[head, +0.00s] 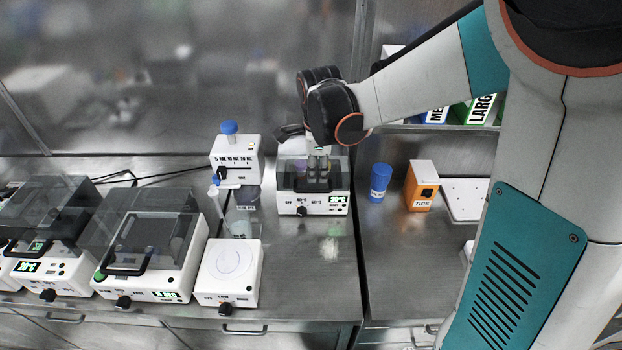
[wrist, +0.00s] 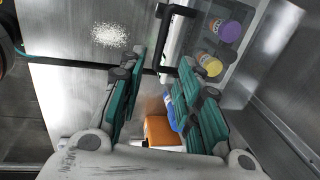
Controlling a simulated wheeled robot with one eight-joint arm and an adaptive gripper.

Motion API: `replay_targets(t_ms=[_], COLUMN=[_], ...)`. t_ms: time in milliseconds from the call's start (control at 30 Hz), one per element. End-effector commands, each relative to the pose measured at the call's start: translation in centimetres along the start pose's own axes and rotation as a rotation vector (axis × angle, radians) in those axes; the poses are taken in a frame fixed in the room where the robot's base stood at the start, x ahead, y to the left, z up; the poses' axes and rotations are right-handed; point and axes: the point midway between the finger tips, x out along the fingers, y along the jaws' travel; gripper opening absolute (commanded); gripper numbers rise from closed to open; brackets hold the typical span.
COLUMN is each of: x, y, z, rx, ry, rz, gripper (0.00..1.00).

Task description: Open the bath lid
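The bath (head: 313,207) is a white box with a display on its front and a clear, dark-tinted lid that looks shut. It stands on the steel bench at centre in the head view. The lid's black handle (wrist: 164,38) shows at the top of the wrist view. Bottles with purple and yellow caps show through the lid. My gripper (head: 319,157) is over the bath, pointing down. In the wrist view my gripper (wrist: 162,64) has its green fingers apart, with the handle ahead of and partly between the fingertips. I cannot tell whether they touch it.
A blue-capped tube (head: 379,182) and an orange tips box (head: 421,186) stand right of the bath. A white box (head: 236,160) stands to its left. Larger lidded devices (head: 152,240) and a white round-plated device (head: 229,272) are further left. Bare bench with white powder (head: 328,249) lies in front.

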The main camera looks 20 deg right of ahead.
Motion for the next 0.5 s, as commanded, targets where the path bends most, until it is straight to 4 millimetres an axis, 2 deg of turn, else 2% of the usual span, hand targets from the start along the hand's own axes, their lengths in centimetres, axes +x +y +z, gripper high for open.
replay_targets(t_ms=[33, 200, 400, 500], x=[1.4, 4.7, 7.5, 8.3], y=[0.0, 0.0, 0.0, 0.0], z=[0.0, 0.0, 0.0, 0.0], rx=[0.0, 0.0, 0.0, 0.0], ry=[0.0, 0.0, 0.0, 0.0], rz=[0.0, 0.0, 0.0, 0.0], gripper=[0.32, 0.32, 0.32, 0.32])
